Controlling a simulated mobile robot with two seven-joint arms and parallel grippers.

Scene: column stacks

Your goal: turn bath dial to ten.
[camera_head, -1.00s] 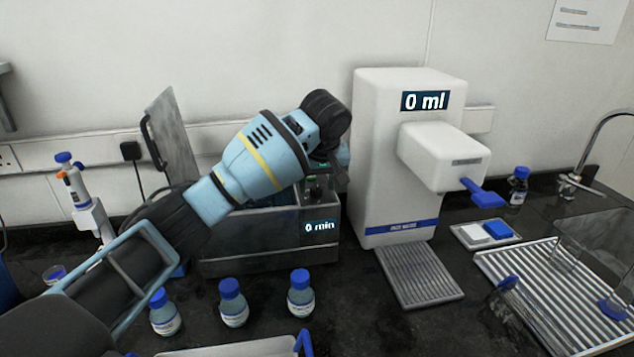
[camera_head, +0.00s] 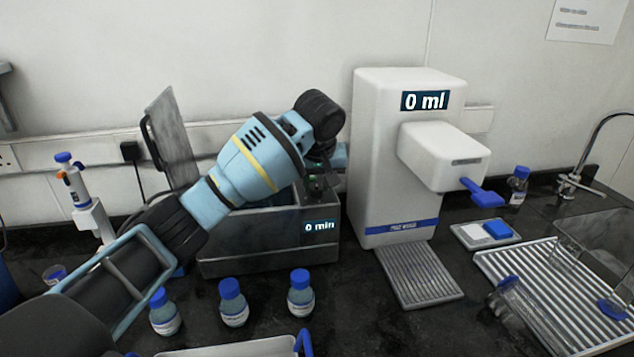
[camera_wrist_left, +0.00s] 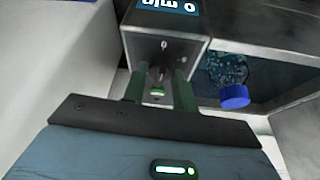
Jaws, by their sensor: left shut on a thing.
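The bath (camera_head: 250,255) is a grey metal box at the centre-left of the head view, with its lid (camera_head: 172,135) standing up behind. Its display (camera_head: 319,227) reads 0 min. The dial (camera_wrist_left: 158,76) is on the bath's control end, seen between my fingers in the left wrist view. A pointer mark and a small 0 show beside it. My left gripper (camera_wrist_left: 160,88) is shut on the dial from above; in the head view the gripper (camera_head: 318,180) is partly hidden by its wrist. My right gripper is not in view.
A blue-capped bottle (camera_wrist_left: 234,94) lies inside the basin. Several blue-capped bottles (camera_head: 233,303) stand in front of the bath. A white dispenser (camera_head: 392,170) reading 0 ml stands close on the right. A pipette on a stand (camera_head: 85,205) is at the left.

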